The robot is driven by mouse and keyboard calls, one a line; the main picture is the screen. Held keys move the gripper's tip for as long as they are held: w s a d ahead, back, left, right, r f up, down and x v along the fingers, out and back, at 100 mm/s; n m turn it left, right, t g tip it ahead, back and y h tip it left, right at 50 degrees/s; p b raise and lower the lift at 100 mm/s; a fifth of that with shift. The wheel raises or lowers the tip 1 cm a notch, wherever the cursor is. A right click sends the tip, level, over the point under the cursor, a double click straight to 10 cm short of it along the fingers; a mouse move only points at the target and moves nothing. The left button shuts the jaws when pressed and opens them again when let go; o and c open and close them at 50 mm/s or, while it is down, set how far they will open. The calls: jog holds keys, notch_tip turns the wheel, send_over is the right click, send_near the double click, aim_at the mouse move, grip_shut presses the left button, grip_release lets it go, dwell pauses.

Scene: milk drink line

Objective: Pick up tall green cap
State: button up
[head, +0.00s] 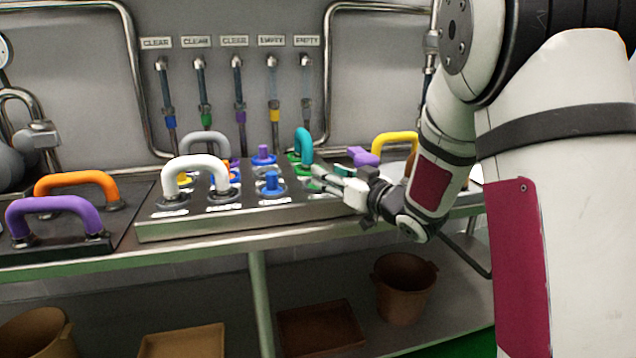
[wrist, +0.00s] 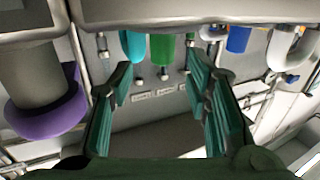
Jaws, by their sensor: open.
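The tall green cap (wrist: 163,49) shows in the wrist view at the upper middle, between the lines of my two fingers and beyond their tips. My gripper (wrist: 160,82) is open, with nothing between its fingers. In the head view my gripper (head: 318,178) reaches in from the right, low over the right part of the metal panel (head: 190,228). Green shows there just beyond the fingers, but I cannot tell how much of it is the tall cap.
A teal handle (head: 304,142) stands close to the fingers; it also shows in the wrist view (wrist: 132,46). A blue cap (head: 271,182) and a white handle (head: 196,166) are to the left. A purple part (head: 362,156) and yellow handle (head: 396,141) are to the right.

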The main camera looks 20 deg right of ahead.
jog(key=x, duration=0.3)
jog(key=shift+w+a+f+b, duration=0.2)
jog(key=shift+w+a+b, duration=0.1)
jog(key=shift+b, duration=0.1)
jog(key=shift+w+a+r, duration=0.1)
jog(key=shift+w+a, duration=0.05)
jog(key=shift+w, duration=0.3)
grip_shut()
